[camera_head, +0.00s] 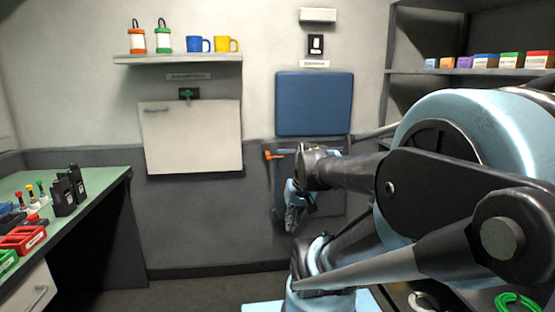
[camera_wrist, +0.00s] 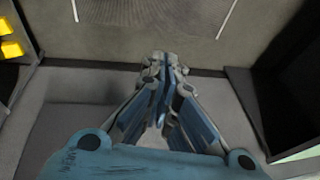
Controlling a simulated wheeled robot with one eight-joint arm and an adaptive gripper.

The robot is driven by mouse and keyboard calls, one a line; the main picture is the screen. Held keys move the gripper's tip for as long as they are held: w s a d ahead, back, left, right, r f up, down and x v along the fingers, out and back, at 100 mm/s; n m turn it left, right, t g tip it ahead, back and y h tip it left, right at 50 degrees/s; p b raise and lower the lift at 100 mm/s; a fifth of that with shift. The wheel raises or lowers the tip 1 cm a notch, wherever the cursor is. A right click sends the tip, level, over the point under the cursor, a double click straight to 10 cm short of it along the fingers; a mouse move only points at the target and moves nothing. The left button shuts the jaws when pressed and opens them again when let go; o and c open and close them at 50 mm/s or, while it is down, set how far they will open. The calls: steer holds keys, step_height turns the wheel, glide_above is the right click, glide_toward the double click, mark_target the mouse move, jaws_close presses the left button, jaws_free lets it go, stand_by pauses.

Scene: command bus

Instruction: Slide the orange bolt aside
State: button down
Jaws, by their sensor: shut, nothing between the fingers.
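The orange bolt (camera_head: 273,155) is a small piece on the wall, just below the lower left of a blue panel (camera_head: 314,103), at the upper left of a dark grey panel. My gripper (camera_head: 291,228) hangs below the bolt and a little right of it in the head view, pointing down. It is apart from the bolt in the picture; the depth gap is hard to tell. In the wrist view my gripper (camera_wrist: 163,62) has its fingers together with nothing between them. I cannot make out the bolt in the wrist view.
A white hatch (camera_head: 192,140) with a green latch (camera_head: 188,94) is left of the bolt. Above it a shelf (camera_head: 178,60) holds lanterns and mugs. A green-topped desk (camera_head: 95,183) with radios stands at left. Yellow blocks (camera_wrist: 11,47) show in the wrist view.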

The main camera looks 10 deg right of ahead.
steer(key=w+r+m+t+y, duration=0.2)
steer(key=w+r, duration=0.2)
steer(key=w, duration=0.7)
steer(key=w+r+m+t+y, duration=0.15)
steer(key=w+r, duration=0.25)
steer(key=w, duration=0.7)
steer(key=w+d+r+m+t+y, duration=0.1)
steer(key=w+d+m+t, duration=0.1)
steer(key=w+d, duration=0.3)
steer(key=w+d+r+m+t, duration=0.1)
steer(key=w+d+t, duration=0.3)
steer(key=w, duration=0.9)
steer(key=shift+w+d+r+m+y, duration=0.4)
steer(key=shift+d+m, duration=0.25)
steer(key=shift+d, duration=0.45)
steer(key=shift+w, duration=0.1)
